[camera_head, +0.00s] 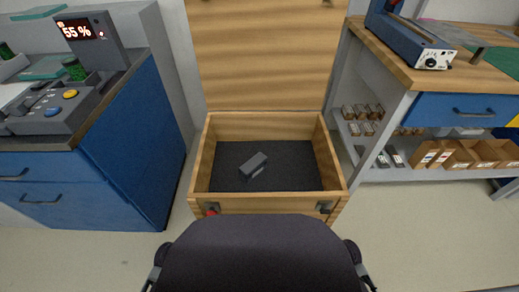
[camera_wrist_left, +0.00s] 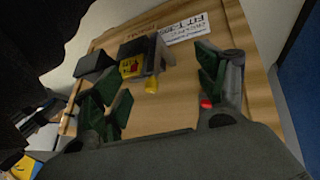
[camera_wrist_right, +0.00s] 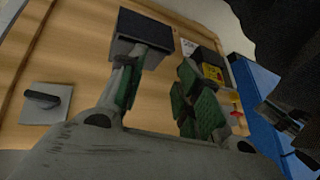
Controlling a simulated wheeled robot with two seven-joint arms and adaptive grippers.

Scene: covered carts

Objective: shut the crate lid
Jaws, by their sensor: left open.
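The wooden crate (camera_head: 268,203) stands open on the floor ahead of me. Its lid (camera_head: 265,60) is raised upright at the back, with its top edge out of view. A small grey block (camera_head: 253,166) lies on the dark lining inside. My left gripper (camera_wrist_left: 160,95) is open and empty in the left wrist view, close to a wooden face with a white label and dark fittings. My right gripper (camera_wrist_right: 158,90) has its fingers apart with nothing between them, by a similar wooden face with a metal plate and dark handle. Neither gripper shows in the head view.
A blue cabinet (camera_head: 120,140) with a control panel and a 55 % display (camera_head: 82,29) stands at the left. A workbench (camera_head: 440,75) with a blue drawer and shelves of small boxes (camera_head: 460,155) stands at the right. Pale floor is free on both sides.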

